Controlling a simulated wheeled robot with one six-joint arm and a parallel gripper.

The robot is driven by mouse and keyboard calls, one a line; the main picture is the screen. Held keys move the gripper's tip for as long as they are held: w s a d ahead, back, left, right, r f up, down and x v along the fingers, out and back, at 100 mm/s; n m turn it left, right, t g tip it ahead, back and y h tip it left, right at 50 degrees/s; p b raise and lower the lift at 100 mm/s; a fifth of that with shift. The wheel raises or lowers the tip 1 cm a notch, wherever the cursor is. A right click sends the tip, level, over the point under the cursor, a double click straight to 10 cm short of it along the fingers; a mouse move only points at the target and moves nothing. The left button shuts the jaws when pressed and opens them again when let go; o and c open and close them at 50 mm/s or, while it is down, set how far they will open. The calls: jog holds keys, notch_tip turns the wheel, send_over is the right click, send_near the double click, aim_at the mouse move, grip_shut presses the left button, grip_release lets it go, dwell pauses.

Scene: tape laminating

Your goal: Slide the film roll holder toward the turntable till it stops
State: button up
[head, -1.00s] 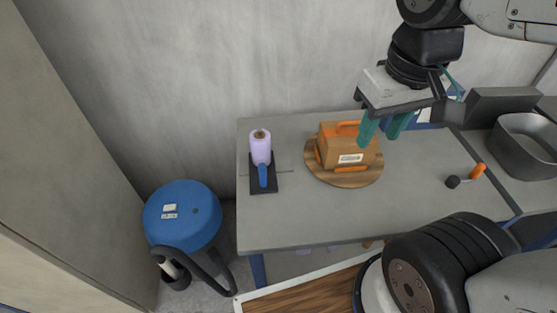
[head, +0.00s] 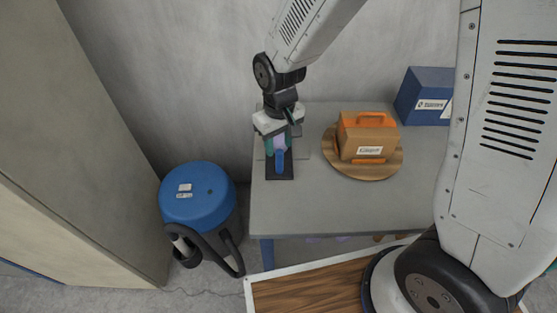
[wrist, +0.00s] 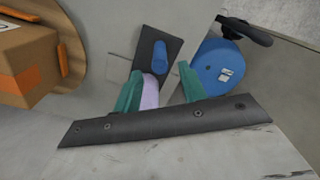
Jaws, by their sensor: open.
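The film roll holder (head: 281,174) stands at the left end of the table, a dark base with a blue handle (head: 280,160) at its front. Its lilac film roll (wrist: 150,92) is mostly hidden in the head view by my gripper. My gripper (head: 279,145) is over the holder, pointing down, with its green fingers open on either side of the roll. I cannot tell whether the fingers touch it. The round wooden turntable (head: 390,170) is to the right of the holder, with a gap between them. A cardboard box (head: 356,149) with orange handle parts sits on it.
The grey table (head: 320,210) is bare in front of the holder and turntable. A blue box (head: 421,97) stands at the back right. A blue drum-shaped machine (head: 198,193) with a black hose is on the floor left of the table. A wall is close behind.

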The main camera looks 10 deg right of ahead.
aim_at(279, 161)
notch_tip(279, 161, down, 8)
jog(key=shift+r, duration=0.25)
grip_shut()
